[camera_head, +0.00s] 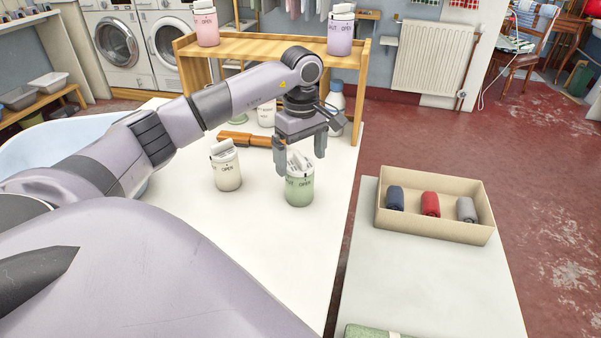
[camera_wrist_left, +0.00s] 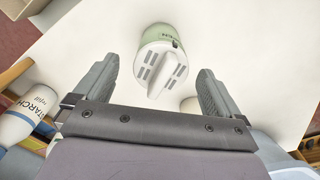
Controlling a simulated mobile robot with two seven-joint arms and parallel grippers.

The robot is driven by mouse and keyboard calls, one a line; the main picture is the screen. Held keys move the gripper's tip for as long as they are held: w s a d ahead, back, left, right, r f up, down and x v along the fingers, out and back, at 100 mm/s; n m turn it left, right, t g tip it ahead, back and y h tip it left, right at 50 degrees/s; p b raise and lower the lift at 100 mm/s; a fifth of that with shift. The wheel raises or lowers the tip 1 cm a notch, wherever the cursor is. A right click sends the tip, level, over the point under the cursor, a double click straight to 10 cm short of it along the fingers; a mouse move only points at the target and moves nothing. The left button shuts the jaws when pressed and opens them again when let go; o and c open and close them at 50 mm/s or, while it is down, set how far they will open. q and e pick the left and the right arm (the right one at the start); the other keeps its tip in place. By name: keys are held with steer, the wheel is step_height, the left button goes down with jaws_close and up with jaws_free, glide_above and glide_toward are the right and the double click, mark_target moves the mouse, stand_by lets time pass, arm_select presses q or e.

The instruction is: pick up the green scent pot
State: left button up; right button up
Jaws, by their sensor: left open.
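The green scent pot (camera_head: 299,190) stands upright on the white table (camera_head: 262,250), with a white slotted cap. My left gripper (camera_head: 301,161) is open just above it, with its fingers pointing down around the cap's level. In the left wrist view the green scent pot (camera_wrist_left: 160,55) lies between and a little beyond the two open fingers (camera_wrist_left: 158,85), and no contact shows. My right gripper does not show in either view.
A cream pot (camera_head: 227,172) stands left of the green one, and an orange-brown object (camera_head: 250,138) lies behind. A wooden shelf (camera_head: 270,48) carries a pink pot (camera_head: 206,29) and a purple pot (camera_head: 340,36). A box of rolled cloths (camera_head: 440,228) is at right.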

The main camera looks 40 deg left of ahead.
mark_target(300, 184)
arm_select(q)
step_height(300, 184, down, 3)
steer(key=shift+s+a+f, duration=0.1)
steer(key=shift+f, duration=0.05)
steer(key=c, duration=1.6)
